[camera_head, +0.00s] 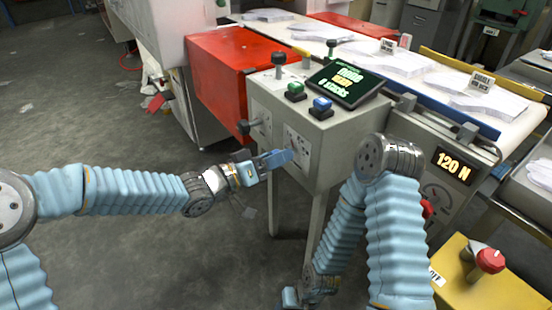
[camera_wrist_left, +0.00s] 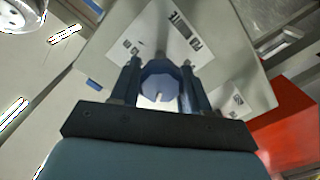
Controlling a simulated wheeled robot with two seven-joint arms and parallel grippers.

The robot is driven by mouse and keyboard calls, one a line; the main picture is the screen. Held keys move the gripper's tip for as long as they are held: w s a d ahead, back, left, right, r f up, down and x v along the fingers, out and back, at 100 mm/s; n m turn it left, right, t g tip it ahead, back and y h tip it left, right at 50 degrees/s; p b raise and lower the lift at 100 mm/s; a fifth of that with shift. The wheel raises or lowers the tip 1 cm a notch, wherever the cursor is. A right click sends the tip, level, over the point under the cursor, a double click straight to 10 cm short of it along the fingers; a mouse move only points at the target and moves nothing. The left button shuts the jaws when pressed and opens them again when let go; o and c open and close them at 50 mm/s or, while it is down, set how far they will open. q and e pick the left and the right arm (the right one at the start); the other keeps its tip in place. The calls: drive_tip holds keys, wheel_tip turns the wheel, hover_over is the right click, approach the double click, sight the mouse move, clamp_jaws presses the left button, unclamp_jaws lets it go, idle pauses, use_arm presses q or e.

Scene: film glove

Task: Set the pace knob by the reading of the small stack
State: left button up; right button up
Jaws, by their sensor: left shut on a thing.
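My left gripper (camera_head: 272,160) is at the front face of the grey control box (camera_head: 318,150). In the left wrist view its two fingers (camera_wrist_left: 158,92) are shut around a dark blue-grey faceted knob (camera_wrist_left: 160,76), set on a white printed plate (camera_wrist_left: 170,38). I cannot read which label names this knob. A tilted screen (camera_head: 345,83) on the box shows lines of text, the lowest seeming to read "4 stacks". A lit display (camera_head: 454,164) at right reads "120 N". White sheet stacks (camera_head: 488,101) lie on the belt. My right gripper (camera_head: 292,298) hangs low, its fingers unclear.
Green (camera_head: 295,91) and blue (camera_head: 321,107) buttons and a black-topped lever (camera_head: 279,63) stand on the box. Another dark knob (camera_head: 247,127) is on its left side. A yellow box with a red knob (camera_head: 490,261) is at lower right. The floor at left is clear.

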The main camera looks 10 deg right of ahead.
use_arm(q)
drive_tip(key=m+b, duration=0.2)
drive_tip(key=shift+f+m+b, duration=0.2)
drive_tip(key=shift+m+b, duration=0.1)
drive_tip(key=shift+m, duration=0.1)
drive_tip(key=m+b, duration=0.4)
drive_tip(key=m, duration=0.1)
drive_tip(key=shift+s+r+m+b, duration=0.1)
drive_tip(key=shift+r+m+b, duration=0.1)
drive_tip(key=shift+m+b, duration=1)
drive_tip(key=shift+m+p, duration=0.3)
drive_tip(key=shift+m, duration=0.2)
drive_tip(key=o, duration=1)
drive_tip(key=shift+o, duration=0.2)
drive_tip(key=p+v, duration=0.2)
drive_tip(key=v, duration=1.1)
drive_tip(key=shift+s+a, duration=0.15)
drive_tip(key=shift+a, duration=0.2)
